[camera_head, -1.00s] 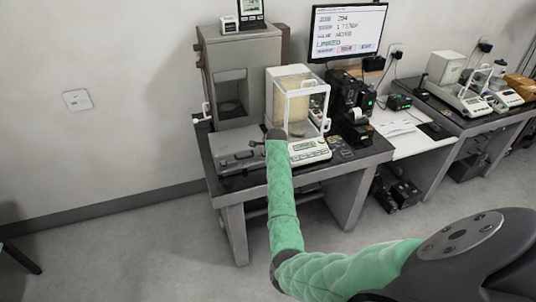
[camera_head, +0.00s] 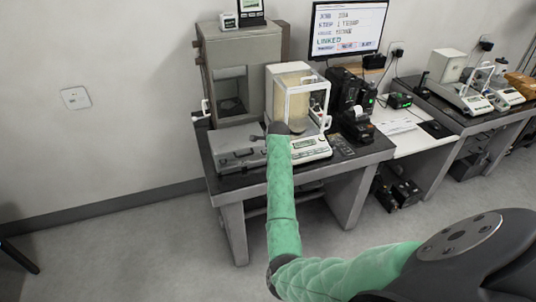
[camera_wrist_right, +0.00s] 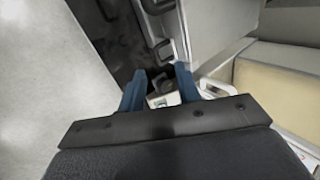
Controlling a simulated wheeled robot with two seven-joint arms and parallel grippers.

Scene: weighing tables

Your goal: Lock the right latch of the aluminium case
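The grey aluminium case (camera_head: 238,148) lies shut-looking on the front left of the dark table, left of the balance. My right arm's green sleeve reaches to the case's right side and hides my right gripper in the head view. In the right wrist view, the case (camera_wrist_right: 212,28) is at the top, with dark fittings along its front edge. My right gripper (camera_wrist_right: 160,84) has its blue fingers apart, on either side of a small dark fitting, which may be the right latch; contact cannot be told. My left gripper is not in view.
A glass-shielded balance (camera_head: 312,149) stands close on the right of the case. A grey cabinet (camera_head: 207,62) stands behind it. A monitor (camera_head: 348,28) and black devices are further right. Floor is clear in front of the table (camera_head: 345,168).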

